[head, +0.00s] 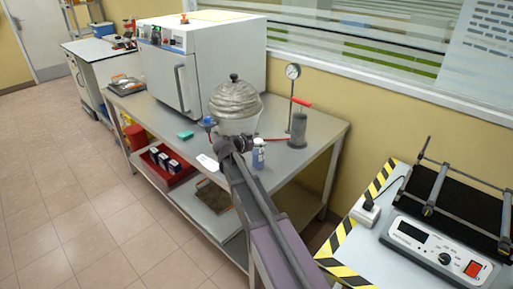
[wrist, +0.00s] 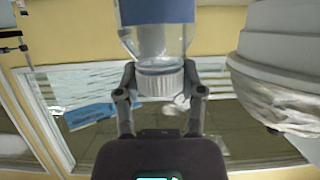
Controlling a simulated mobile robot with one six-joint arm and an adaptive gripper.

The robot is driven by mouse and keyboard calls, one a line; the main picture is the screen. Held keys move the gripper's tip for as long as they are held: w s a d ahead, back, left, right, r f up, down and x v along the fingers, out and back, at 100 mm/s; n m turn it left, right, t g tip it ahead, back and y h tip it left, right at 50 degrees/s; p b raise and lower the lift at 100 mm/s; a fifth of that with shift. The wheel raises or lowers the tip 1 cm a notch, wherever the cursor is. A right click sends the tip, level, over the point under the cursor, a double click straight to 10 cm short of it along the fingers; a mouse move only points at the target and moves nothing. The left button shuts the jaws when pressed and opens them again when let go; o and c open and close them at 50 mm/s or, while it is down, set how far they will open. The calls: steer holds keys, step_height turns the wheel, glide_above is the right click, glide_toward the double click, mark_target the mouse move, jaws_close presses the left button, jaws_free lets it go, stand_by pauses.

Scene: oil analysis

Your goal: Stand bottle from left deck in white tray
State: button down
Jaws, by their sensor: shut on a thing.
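A small clear bottle with a blue label and a white ribbed cap (wrist: 160,80) fills the top middle of the wrist view. My gripper (wrist: 160,92) is shut on it at the cap, one finger on each side. The wrist picture appears upside down, with the window below the wall, so the bottle looks roughly upright, cap up. In the head view the bottle (head: 259,155) shows beside the end of my arm, over the metal bench; I cannot tell whether its base touches anything. I cannot make out a white tray for certain.
A silver domed vessel (head: 236,100) stands close to the bottle. A gauge (head: 292,72) and a grey pump with a red handle (head: 298,130) are right of it. A white oven (head: 200,60) is behind left. A red tray (head: 164,178) is on the lower shelf.

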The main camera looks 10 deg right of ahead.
steer(key=shift+f, duration=0.15)
steer(key=shift+f, duration=0.1)
steer(key=shift+c, duration=1)
jaws_free()
steer(key=shift+r, duration=0.25)
steer(key=p+v, duration=0.4)
steer(key=v, duration=0.8)
steer(key=shift+p, duration=0.3)
steer(key=shift+s+d+f, duration=0.1)
